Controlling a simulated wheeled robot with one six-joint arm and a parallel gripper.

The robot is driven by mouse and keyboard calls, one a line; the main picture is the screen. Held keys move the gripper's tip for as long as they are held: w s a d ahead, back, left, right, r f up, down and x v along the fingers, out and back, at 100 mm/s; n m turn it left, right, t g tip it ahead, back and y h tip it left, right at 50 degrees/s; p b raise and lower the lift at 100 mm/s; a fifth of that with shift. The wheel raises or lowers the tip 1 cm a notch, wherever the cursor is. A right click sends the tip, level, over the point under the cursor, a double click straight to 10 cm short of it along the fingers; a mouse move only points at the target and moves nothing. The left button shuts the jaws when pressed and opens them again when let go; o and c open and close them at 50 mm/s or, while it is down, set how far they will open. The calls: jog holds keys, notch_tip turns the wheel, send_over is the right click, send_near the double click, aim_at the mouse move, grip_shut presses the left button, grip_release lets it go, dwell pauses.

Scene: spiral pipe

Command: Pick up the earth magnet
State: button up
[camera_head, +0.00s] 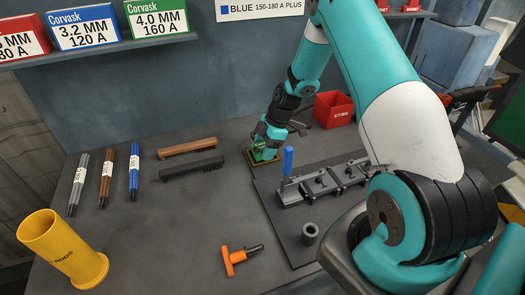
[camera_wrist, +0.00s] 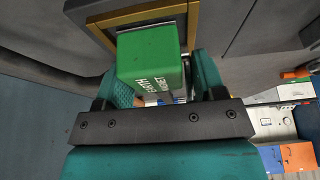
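The earth magnet is a green block with white lettering (camera_wrist: 148,58), partly readable, in the wrist view. It sits at a framed holder with a yellowish rim (camera_wrist: 104,22). In the head view the green magnet (camera_head: 263,154) shows only in part behind my gripper (camera_head: 268,147), at the back of the bench. In the wrist view my gripper (camera_wrist: 162,88) has one teal finger on each side of the magnet. The fingers are apart and close to its sides. A textured inner pad shows at the left finger; firm contact is not visible.
A dark plate with a clamp fixture and blue handle (camera_head: 288,160) lies just right of my gripper. A red bin (camera_head: 334,109) stands behind right. Two brushes (camera_head: 190,168) lie left. An orange tool (camera_head: 238,258) and yellow cup (camera_head: 62,250) are nearer. The middle bench is clear.

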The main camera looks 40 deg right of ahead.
jog(key=shift+r, duration=0.1)
jog(key=shift+c, duration=1.1)
